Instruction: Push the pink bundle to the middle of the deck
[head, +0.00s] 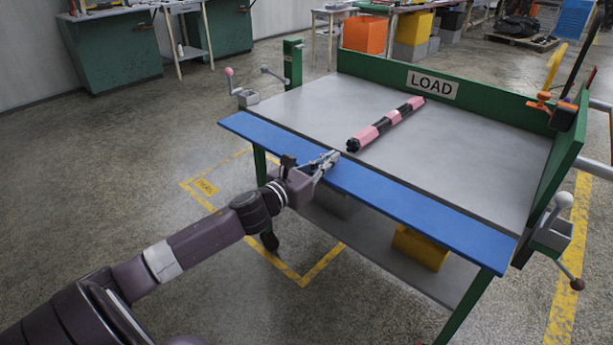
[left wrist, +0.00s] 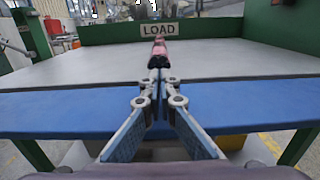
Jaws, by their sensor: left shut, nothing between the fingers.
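The pink bundle (head: 387,124), banded pink and black, lies on the grey deck (head: 480,150) of the bench. It runs slantwise, its black near end (head: 353,145) close to the blue front strip and its far end close to the green back wall. My left gripper (head: 333,156) is shut and empty over the blue strip, a little short of the bundle's near end. In the left wrist view, the bundle (left wrist: 158,52) points straight away beyond my shut fingertips (left wrist: 158,78). Whether the fingertips touch it cannot be told. My right gripper is not in view.
The blue strip (head: 430,212) edges the deck's front. A green back wall with a LOAD sign (head: 432,85) and a green right side wall (head: 560,160) bound it. Lever handles stand at the left (head: 245,97) and right corners. The deck around the bundle is clear.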

